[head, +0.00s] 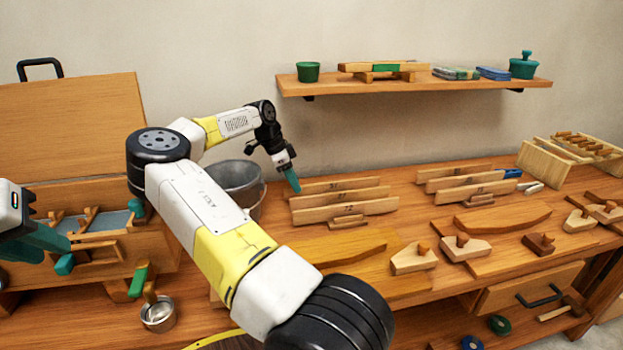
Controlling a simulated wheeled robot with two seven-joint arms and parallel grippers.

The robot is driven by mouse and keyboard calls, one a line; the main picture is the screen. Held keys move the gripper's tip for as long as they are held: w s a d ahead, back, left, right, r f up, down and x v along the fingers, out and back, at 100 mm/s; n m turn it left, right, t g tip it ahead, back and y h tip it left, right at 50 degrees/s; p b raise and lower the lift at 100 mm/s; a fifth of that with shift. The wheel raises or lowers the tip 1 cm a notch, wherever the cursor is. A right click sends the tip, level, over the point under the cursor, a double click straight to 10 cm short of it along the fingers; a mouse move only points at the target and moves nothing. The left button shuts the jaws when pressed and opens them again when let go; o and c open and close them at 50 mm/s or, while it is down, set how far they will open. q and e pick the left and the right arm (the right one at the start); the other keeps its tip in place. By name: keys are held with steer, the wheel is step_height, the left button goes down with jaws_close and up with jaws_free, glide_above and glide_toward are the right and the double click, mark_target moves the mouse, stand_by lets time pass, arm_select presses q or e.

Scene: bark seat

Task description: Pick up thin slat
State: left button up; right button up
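Several thin wooden slats stand on edge in two groups on the bench. The left group has a rear slat (335,184), a middle slat (340,196) and a front slat (346,210), with dark marks on them. The right group has similar slats (465,180). I cannot tell which one the task means. My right gripper (291,178) points down with teal fingers at the left end of the left group's rear slat; contact is unclear, as is its opening. My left gripper (45,240) is at the left edge, partly cut off, in front of a wooden chest.
A metal bucket (236,180) stands just left of the slats, partly behind my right arm. The wooden chest (100,255) fills the left. Wooden blocks with knobs (413,259) and a curved board (502,218) lie at front right. A wall shelf (420,85) hangs above.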

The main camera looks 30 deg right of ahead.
mark_target(333, 188)
steer(key=s+d, duration=0.1)
steer(key=d, duration=0.2)
steer(key=s+d, duration=0.1)
steer(key=d, duration=0.3)
steer(key=s+d, duration=0.1)
steer(key=d, duration=0.3)
steer(key=shift+s+d+f, duration=0.1)
steer(key=shift+s+f, duration=0.05)
steer(key=shift+s, duration=0.1)
steer(key=shift+s+d+f, duration=0.1)
steer(key=shift+d+f, duration=0.05)
steer(key=shift+d, duration=0.15)
steer(key=shift+d+f, duration=0.1)
steer(key=shift+f, duration=0.3)
steer(key=shift+f, duration=0.2)
jaws_close()
